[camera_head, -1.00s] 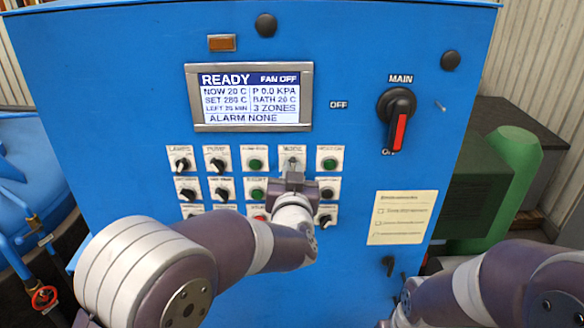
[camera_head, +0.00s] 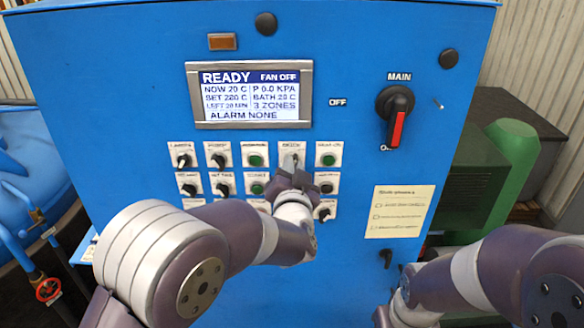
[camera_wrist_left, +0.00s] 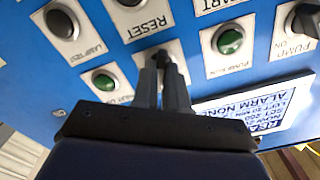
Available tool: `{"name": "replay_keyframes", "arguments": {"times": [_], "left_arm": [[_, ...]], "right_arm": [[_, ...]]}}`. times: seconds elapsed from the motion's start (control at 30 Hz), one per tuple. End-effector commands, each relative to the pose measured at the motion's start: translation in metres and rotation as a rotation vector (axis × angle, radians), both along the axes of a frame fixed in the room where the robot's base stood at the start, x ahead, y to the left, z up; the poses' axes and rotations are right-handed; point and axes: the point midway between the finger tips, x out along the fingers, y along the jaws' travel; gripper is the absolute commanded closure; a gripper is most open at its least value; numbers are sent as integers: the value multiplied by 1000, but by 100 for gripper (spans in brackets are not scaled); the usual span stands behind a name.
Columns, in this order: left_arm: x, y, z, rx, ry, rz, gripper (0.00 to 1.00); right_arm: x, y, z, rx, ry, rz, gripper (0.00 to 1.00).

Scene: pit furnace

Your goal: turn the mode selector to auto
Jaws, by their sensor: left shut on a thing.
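The mode selector (camera_head: 291,160) is a small knob on a white plate in the upper button row of the blue panel, below the display. My left gripper (camera_head: 290,172) reaches up to it from below and is shut on its knob. In the left wrist view the two fingers (camera_wrist_left: 166,60) close around the dark knob, which they mostly hide. The gripper is tilted in the head view. The knob's exact pointing direction cannot be told. Of my right arm only links show at the lower right; its gripper is not visible.
The display (camera_head: 250,95) reads READY, FAN OFF and ALARM NONE. Other knobs and green buttons (camera_head: 255,160) sit close around the selector. The large main switch (camera_head: 396,105) with a red handle is at the upper right. A paper note (camera_head: 400,212) is below it.

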Motion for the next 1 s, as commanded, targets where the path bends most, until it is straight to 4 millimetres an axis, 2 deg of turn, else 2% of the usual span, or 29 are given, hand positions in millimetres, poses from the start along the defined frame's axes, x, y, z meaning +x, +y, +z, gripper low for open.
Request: {"name": "replay_keyframes", "arguments": {"times": [0.03, 0.23, 0.3, 0.33, 0.6, 0.7, 0.83, 1.0], "left_arm": [[1, -1, 8, -3, -18, 0, 100], [1, -1, 9, -4, -18, 0, 100], [1, -1, 9, -4, -18, 0, 71], [1, -1, 8, -4, -17, -1, 62], [0, 0, 3, -2, -8, 0, 62], [-6, -1, 1, -2, -7, -2, 62], [-31, -1, -3, -3, -9, -3, 62], [-79, -2, -3, -5, -11, -4, 62]], "right_arm": [[0, 0, 1, 0, 0, 0, 57], [0, 0, 1, 0, 0, 0, 57], [0, 0, 1, 0, 0, 0, 57], [0, 0, 1, 0, 0, 0, 57], [0, 0, 0, 0, 0, 0, 57], [0, 0, -6, 0, 0, 0, 57], [0, 0, -23, 0, 0, 0, 57], [0, 0, -44, 0, 0, 0, 57]]}}
